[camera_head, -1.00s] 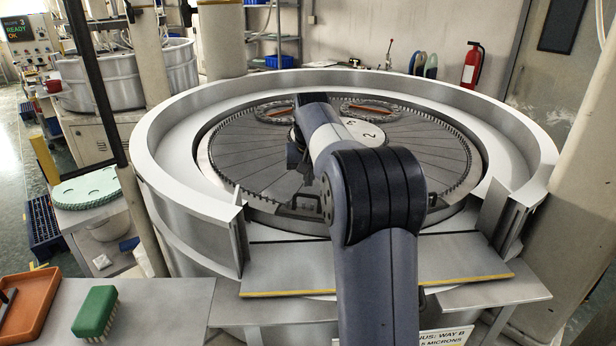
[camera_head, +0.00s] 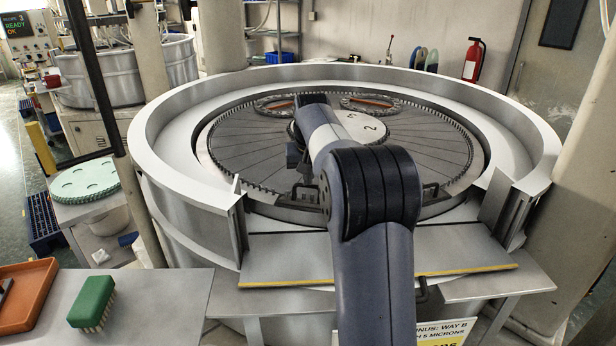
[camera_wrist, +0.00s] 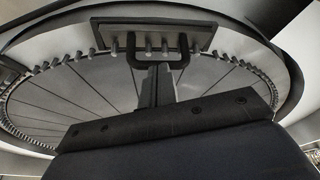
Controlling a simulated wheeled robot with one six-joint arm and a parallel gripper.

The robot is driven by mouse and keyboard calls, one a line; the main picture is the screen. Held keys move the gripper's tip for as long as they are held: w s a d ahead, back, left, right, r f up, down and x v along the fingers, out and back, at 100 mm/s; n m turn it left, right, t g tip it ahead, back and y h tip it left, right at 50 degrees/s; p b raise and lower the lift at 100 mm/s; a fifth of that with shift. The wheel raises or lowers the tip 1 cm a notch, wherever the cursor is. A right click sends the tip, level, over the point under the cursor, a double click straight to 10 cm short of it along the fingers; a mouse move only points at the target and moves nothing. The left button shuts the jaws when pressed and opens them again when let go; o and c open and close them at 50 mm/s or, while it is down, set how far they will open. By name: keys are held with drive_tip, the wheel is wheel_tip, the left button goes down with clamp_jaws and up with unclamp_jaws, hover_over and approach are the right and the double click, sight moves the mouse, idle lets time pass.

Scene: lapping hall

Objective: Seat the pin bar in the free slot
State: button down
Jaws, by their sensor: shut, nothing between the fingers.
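In the wrist view, a dark pin bar (camera_wrist: 110,38) with a row of short pins and a U-shaped handle (camera_wrist: 183,50) lies at the top, in line with the ring of pins. My gripper (camera_wrist: 157,72) is shut and empty, its fingertips close to the handle; I cannot tell whether they touch it. In the head view, dark handles show at the ring's front edge, one left of my arm (camera_head: 305,190) and one right of it (camera_head: 430,192). My arm hides the stretch between them. I cannot make out the free slot or how deep the bar sits.
The round lapping plate (camera_head: 245,150) lies inside a high metal rim (camera_head: 165,125), open at the front. A flat ledge (camera_head: 290,262) with a yellow edge crosses that opening. At lower left, a table (camera_head: 170,292) holds a green brush (camera_head: 92,300) and an orange tray (camera_head: 38,285).

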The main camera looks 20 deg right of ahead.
drive_tip(key=shift+s+f, duration=0.1)
drive_tip(key=shift+f, duration=0.3)
drive_tip(key=w+d+p+v, duration=0.1)
drive_tip(key=p+v, duration=0.1)
drive_tip(key=v, duration=1.1)
drive_tip(key=shift+a+r, duration=0.35)
drive_tip(key=shift+a, duration=0.15)
drive_tip(key=shift+s, duration=0.1)
drive_tip(key=p, duration=0.2)
hover_over(309, 205)
wheel_tip(309, 205, down, 7)
drive_tip(key=shift+b+x, duration=2.3)
drive_tip(key=shift+x, duration=0.5)
drive_tip(key=shift+s+f, duration=0.1)
drive_tip(key=shift+f, duration=0.3)
